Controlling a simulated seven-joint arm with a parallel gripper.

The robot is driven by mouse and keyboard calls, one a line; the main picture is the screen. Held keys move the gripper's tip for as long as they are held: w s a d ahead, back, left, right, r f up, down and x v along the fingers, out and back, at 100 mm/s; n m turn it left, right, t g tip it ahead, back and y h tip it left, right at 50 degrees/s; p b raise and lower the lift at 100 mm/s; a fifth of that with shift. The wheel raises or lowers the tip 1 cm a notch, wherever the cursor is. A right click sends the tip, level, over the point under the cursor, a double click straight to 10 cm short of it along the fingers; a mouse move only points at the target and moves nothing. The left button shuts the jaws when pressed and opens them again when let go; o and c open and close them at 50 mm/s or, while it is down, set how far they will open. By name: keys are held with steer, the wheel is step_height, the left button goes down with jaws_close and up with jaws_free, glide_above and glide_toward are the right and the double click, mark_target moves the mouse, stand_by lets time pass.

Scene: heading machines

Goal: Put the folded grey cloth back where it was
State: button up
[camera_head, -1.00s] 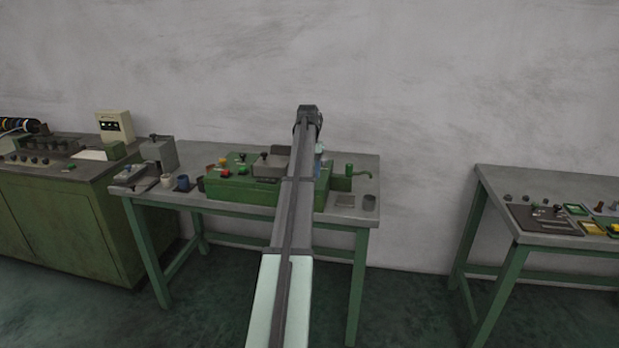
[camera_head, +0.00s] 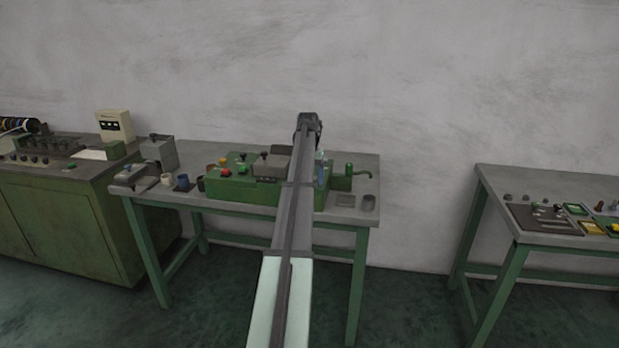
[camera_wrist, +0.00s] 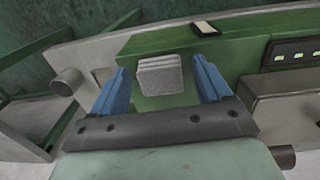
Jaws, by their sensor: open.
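The folded grey cloth (camera_wrist: 159,76) lies as a small layered block on the green machine (camera_wrist: 230,55) in the wrist view. My gripper (camera_wrist: 160,70) is open, with one blue finger on each side of the cloth and a visible gap to each. In the head view, my arm hides the cloth, and only a bit of a blue finger (camera_head: 321,172) shows right of the arm. A flat light-grey square (camera_head: 345,200) lies on the table's front right, beside the machine.
A grey cup (camera_head: 368,203) stands at the front right corner of the table (camera_head: 290,217). A green tap-like fitting (camera_head: 345,178) rises behind it. Knobs and a grey block sit on the machine. Small cups (camera_head: 182,182) stand at left.

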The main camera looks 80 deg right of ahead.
steer(key=shift+r, duration=0.15)
step_height(320, 180, up, 12)
steer(key=shift+w, duration=0.15)
stand_by(0.4)
